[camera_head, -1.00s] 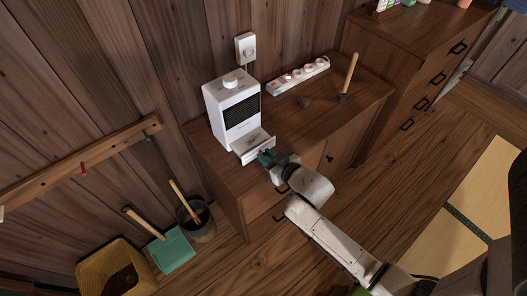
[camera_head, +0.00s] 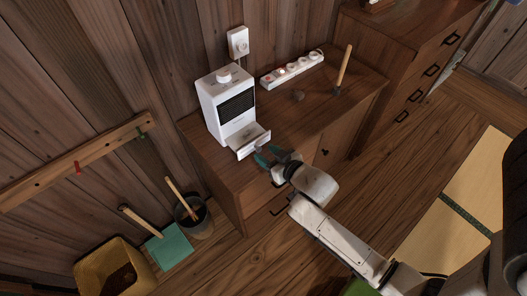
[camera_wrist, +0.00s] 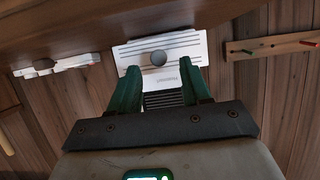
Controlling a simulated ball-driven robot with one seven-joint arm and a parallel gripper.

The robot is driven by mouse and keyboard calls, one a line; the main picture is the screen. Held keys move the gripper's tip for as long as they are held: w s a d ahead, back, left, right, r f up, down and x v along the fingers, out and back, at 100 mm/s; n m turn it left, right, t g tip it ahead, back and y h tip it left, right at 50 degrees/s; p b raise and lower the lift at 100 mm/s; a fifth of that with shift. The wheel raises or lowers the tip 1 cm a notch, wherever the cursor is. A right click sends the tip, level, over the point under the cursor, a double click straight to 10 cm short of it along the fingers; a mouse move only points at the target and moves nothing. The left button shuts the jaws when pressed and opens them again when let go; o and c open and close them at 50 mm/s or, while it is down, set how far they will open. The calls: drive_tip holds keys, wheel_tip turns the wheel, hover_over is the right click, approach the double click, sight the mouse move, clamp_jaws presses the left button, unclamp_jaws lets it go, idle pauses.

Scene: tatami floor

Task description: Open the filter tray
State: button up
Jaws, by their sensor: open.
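The white box-shaped heater (camera_head: 214,108) with a dark grille stands on the wooden cabinet. Its filter tray (camera_head: 249,141) sticks out from the bottom of its front, drawn out toward me. In the wrist view, the tray's pale front (camera_wrist: 187,45) faces me with a round grey knob (camera_wrist: 158,58) on it. My gripper (camera_head: 269,157) is just in front of the tray. Its green fingers are spread and empty, and in the wrist view the knob shows between and beyond the fingertips (camera_wrist: 161,72). I cannot tell the exact gap between fingertips and knob.
A wall socket (camera_head: 238,41) is above the heater. A bucket (camera_head: 203,228), teal dustpan (camera_head: 172,246) and bin (camera_head: 88,265) stand lower left.

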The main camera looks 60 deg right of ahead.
drive_tip(key=v, duration=0.8)
idle(0.4)
drive_tip(key=s+a+f+n+g+y, duration=0.2)
drive_tip(key=s+a+g+y, duration=0.1)
drive_tip(key=s+a+g, duration=0.6)
drive_tip(key=a+g, duration=0.1)
drive_tip(key=g, duration=0.2)
drive_tip(key=shift+s+n+y, duration=0.25)
drive_tip(key=shift+n+y, duration=0.05)
drive_tip(key=shift+n, duration=0.1)
idle(0.9)
